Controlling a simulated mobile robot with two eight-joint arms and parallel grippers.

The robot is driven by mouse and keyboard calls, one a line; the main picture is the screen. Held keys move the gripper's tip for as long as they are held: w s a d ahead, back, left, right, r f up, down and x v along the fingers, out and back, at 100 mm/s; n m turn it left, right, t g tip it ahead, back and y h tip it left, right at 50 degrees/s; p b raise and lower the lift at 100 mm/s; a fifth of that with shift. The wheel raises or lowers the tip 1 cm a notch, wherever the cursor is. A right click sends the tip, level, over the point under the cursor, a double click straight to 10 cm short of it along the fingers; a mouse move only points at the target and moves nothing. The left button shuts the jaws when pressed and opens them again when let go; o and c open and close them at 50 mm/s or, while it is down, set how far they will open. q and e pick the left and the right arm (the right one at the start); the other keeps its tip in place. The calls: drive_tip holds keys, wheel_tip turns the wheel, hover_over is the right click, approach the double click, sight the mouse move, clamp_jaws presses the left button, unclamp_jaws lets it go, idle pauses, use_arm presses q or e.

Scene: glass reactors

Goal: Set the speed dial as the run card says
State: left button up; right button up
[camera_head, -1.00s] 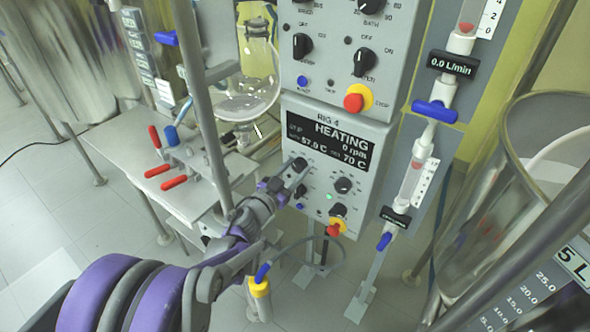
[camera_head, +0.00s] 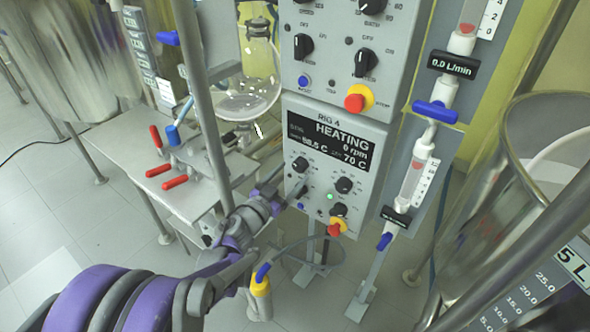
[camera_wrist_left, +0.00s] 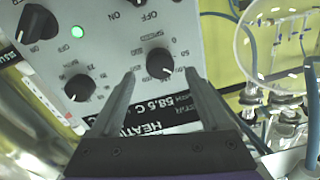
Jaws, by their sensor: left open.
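The speed dial, a black knob (camera_head: 300,164), is at the upper left of the rig 4 panel (camera_head: 293,134). In the left wrist view, which shows the panel inverted, the speed dial (camera_wrist_left: 160,63) sits between and just beyond my left fingertips. My left gripper (camera_head: 277,180) is open, empty and pointing at the panel; it also shows in the wrist view (camera_wrist_left: 160,78). The fingers look apart from the knob. The display (camera_head: 330,142) reads HEATING, 0 rpm, about 58.5 C and 70 C. I cannot make out a run card. My right gripper is out of view.
A glass flask (camera_head: 247,95) and red-handled clamps (camera_head: 158,170) are further left.

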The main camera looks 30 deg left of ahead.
use_arm(q)
drive_tip(key=s, duration=0.7)
drive_tip(key=shift+s, duration=0.35)
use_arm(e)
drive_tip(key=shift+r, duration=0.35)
use_arm(q)
drive_tip(key=shift+a+r, duration=0.1)
drive_tip(key=s+d+f+n+g, duration=0.1)
drive_tip(key=s+d+f+g, duration=0.6)
drive_tip(key=s, duration=0.3)
drive_tip(key=s+d+f+n+g, duration=0.2)
drive_tip(key=s+d+f+g, duration=0.3)
drive_tip(key=s+d, duration=0.4)
wheel_tip(320, 180, up, 18)
drive_tip(key=w+p, duration=0.1)
drive_tip(key=p, duration=1.5)
drive_tip(key=shift+w+a+r+g+y+p, duration=0.15)
drive_tip(key=shift+a+r+g+y+p, duration=0.15)
drive_tip(key=shift+a, duration=0.15)
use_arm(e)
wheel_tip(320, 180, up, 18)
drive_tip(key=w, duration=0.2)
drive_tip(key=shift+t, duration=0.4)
use_arm(q)
drive_tip(key=shift+s, duration=0.2)
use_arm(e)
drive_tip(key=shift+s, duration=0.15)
